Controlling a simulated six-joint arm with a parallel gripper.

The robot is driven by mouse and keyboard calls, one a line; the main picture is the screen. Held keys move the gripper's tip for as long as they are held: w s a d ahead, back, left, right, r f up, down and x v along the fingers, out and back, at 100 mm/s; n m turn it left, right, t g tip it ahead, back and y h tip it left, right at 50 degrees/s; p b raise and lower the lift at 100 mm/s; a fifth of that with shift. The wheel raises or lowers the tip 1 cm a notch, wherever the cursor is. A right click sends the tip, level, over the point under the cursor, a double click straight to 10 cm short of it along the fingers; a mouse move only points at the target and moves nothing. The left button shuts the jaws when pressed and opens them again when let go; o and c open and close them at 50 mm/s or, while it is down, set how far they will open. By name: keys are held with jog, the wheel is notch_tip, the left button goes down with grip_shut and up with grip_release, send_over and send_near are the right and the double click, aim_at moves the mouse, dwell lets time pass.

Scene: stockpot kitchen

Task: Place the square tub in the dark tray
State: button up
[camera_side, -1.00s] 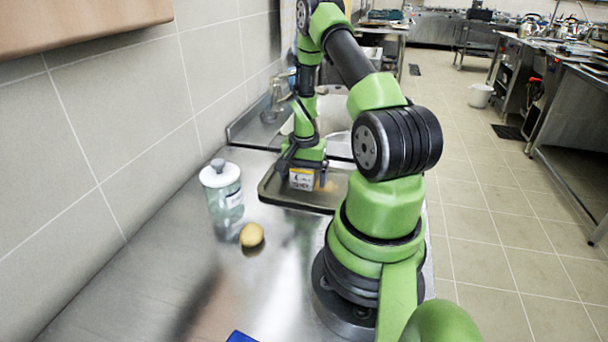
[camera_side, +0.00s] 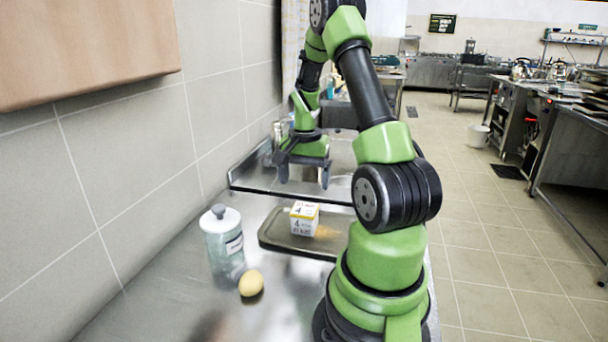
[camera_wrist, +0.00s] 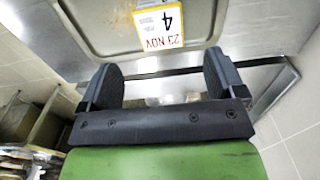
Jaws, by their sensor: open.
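The square tub (camera_side: 304,220) is a small white box with a yellow-orange trim and a printed date label. It sits upright in the dark tray (camera_side: 275,242), toward the middle of it. In the wrist view the tub's label (camera_wrist: 158,27) shows at the top, with the tray's rim (camera_wrist: 83,42) around it. My gripper (camera_side: 304,180) is open and empty, raised above and behind the tub, apart from it. Its two dark fingers also show wide apart in the wrist view (camera_wrist: 158,85).
A glass jar with a white lid (camera_side: 222,240) and a yellow lemon-like fruit (camera_side: 251,283) stand left of the tray on the steel counter (camera_side: 160,300). A sink (camera_side: 345,160) lies behind the tray. A tiled wall (camera_side: 140,170) bounds the left side.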

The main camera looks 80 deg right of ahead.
jog(key=w+a+r+n+t, duration=0.2)
jog(key=a+r+n, duration=0.2)
jog(key=a+r, duration=0.35)
jog(key=w+a+r+n+t, duration=0.2)
jog(key=w+a+r+n, duration=0.1)
jog(key=a+r, duration=0.5)
jog(key=s+a+r+n+t+y, duration=0.2)
jog(key=s+a+n, duration=0.5)
jog(key=a, duration=0.6)
jog(key=shift+s+r+t, duration=0.5)
jog(key=shift+r+t, duration=0.1)
jog(key=shift+r, duration=0.05)
